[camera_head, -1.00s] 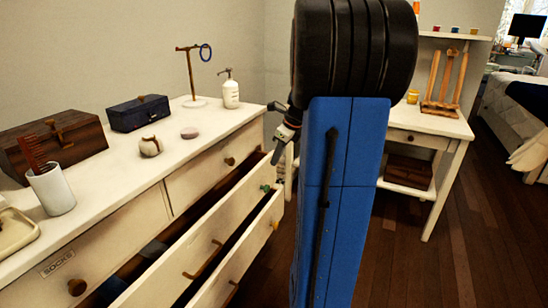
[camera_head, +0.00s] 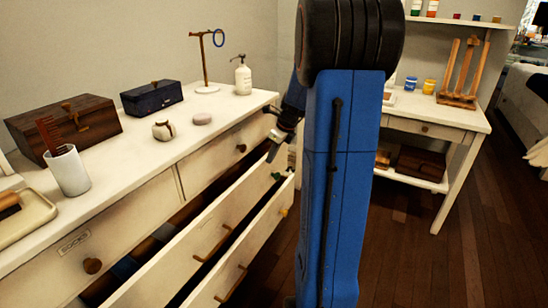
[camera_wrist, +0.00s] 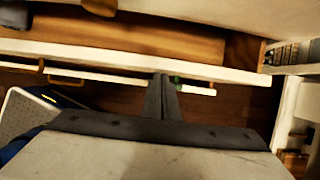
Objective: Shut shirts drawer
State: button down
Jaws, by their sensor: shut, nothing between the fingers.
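The white dresser has two long pulled-out drawers, one above the other. The upper open drawer (camera_head: 165,272) has a brown bar handle and a green knob. The lower open drawer (camera_head: 262,237) has a bar handle and a yellow knob. No shirts label is readable on either. My gripper (camera_head: 272,154) is shut and empty, pointing down near the right end of the upper open drawer's front. In the wrist view my gripper (camera_wrist: 162,84) has its fingertips close to the white drawer edge (camera_wrist: 115,54); whether they touch is unclear. My arm hides part of the dresser's right side.
The closed socks drawer (camera_head: 92,266) is above on the left. The dresser top holds a brown box (camera_head: 65,130), dark box (camera_head: 152,98), cup with comb (camera_head: 68,172), pump bottle (camera_head: 243,79) and ring stand (camera_head: 207,89). A side desk (camera_head: 438,107) is at right. Floor (camera_head: 410,240) is clear.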

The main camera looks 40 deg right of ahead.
aim_at(263, 158)
jog(key=shift+w+a, duration=0.25)
jog(key=shift+w, duration=0.4)
jog(key=shift+w+a, duration=0.25)
jog(key=shift+w, duration=0.45)
jog(key=shift+w+a, duration=0.25)
jog(key=shift+w, duration=0.4)
jog(key=shift+s+d, duration=0.1)
